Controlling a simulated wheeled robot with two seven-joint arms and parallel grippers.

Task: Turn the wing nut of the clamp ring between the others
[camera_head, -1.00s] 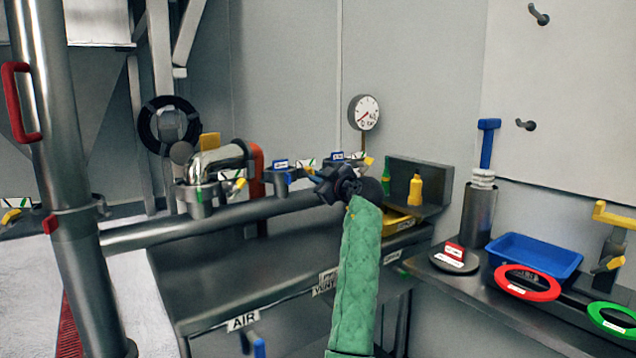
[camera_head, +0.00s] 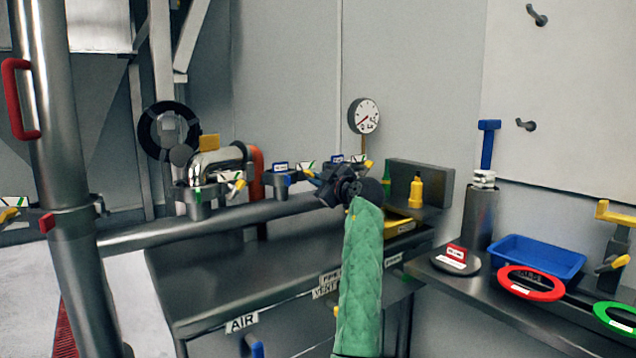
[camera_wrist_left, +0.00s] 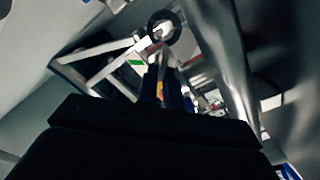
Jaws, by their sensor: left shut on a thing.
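Several clamp rings sit along the horizontal pipe (camera_head: 215,222). The left one (camera_head: 201,200) has a white-and-green label and a yellow wing nut (camera_head: 237,187). The middle clamp ring (camera_head: 279,181) has a blue-edged label; its wing nut side is largely hidden by my gripper. The far one (camera_head: 340,163) shows a yellow wing nut (camera_head: 368,163). My left gripper (camera_head: 324,182), at the end of a green-sleeved arm, is at the right side of the middle ring. In the left wrist view its dark fingers (camera_wrist_left: 162,78) are closed with a small orange-yellow piece between them, apparently the middle wing nut.
A pressure gauge (camera_head: 364,116) stands behind. A yellow bottle (camera_head: 416,190) and a grey block (camera_head: 432,183) are near the gripper's right. A blue bin (camera_head: 535,259) and a red ring (camera_head: 530,282) are on the right bench. A large vertical pipe (camera_head: 62,150) stands left.

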